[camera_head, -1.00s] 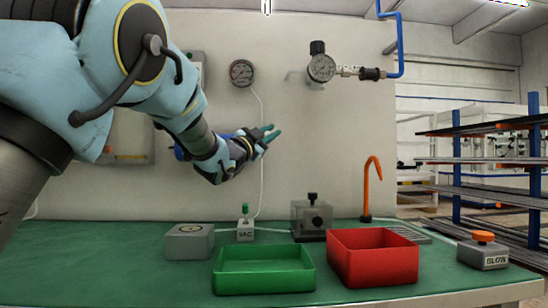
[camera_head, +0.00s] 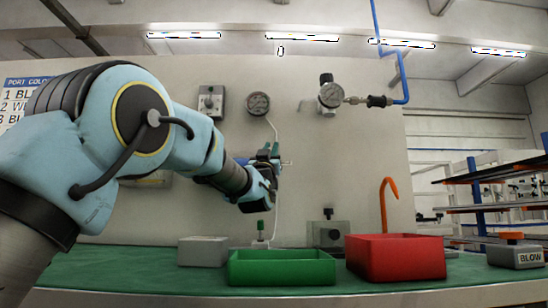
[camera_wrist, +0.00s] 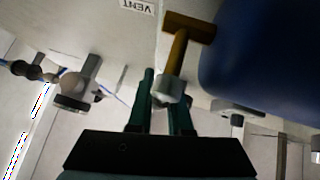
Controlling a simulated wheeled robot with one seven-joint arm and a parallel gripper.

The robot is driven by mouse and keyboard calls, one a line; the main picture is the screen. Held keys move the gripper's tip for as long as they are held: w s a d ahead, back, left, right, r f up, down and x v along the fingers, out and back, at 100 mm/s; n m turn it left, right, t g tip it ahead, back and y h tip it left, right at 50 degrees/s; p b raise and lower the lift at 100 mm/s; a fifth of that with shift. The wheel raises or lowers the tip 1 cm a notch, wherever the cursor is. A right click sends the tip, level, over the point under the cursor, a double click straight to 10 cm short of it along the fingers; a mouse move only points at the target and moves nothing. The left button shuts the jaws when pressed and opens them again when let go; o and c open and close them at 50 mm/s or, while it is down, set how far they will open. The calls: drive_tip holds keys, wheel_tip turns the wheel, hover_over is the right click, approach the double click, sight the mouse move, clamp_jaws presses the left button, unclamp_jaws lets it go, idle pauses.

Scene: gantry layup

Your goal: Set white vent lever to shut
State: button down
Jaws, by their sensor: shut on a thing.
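My gripper (camera_head: 269,152) is up near the wall, with its green fingers partly hiding what they hold. In the wrist view my gripper (camera_wrist: 163,92) has its two fingers on either side of the white vent lever (camera_wrist: 171,88) and is shut on it. The lever's pale end joins a brass stem and crosspiece, beside a dark blue rounded body (camera_wrist: 270,60). An upside-down VENT label (camera_wrist: 137,6) is above. In the head view the lever is mostly hidden, so its angle cannot be told there.
Gauges (camera_head: 258,104) and a regulator with a blue pipe (camera_head: 331,95) are on the wall. Below, a green bin (camera_head: 282,268), a red bin (camera_head: 395,258), a grey box (camera_head: 203,251) and a BLOW button (camera_head: 515,251) stand on the green bench.

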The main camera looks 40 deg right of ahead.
drive_tip(key=shift+a+n+t, duration=0.1)
drive_tip(key=shift+n+t, duration=0.3)
drive_tip(key=shift+n, duration=0.1)
drive_tip(key=c, duration=0.8)
unclamp_jaws()
drive_tip(key=shift+w, duration=0.1)
drive_tip(key=shift+c, duration=0.2)
drive_tip(key=s+a+f, duration=0.3)
drive_tip(key=s+a, duration=0.7)
drive_tip(key=a, duration=0.2)
drive_tip(key=shift+f, duration=0.2)
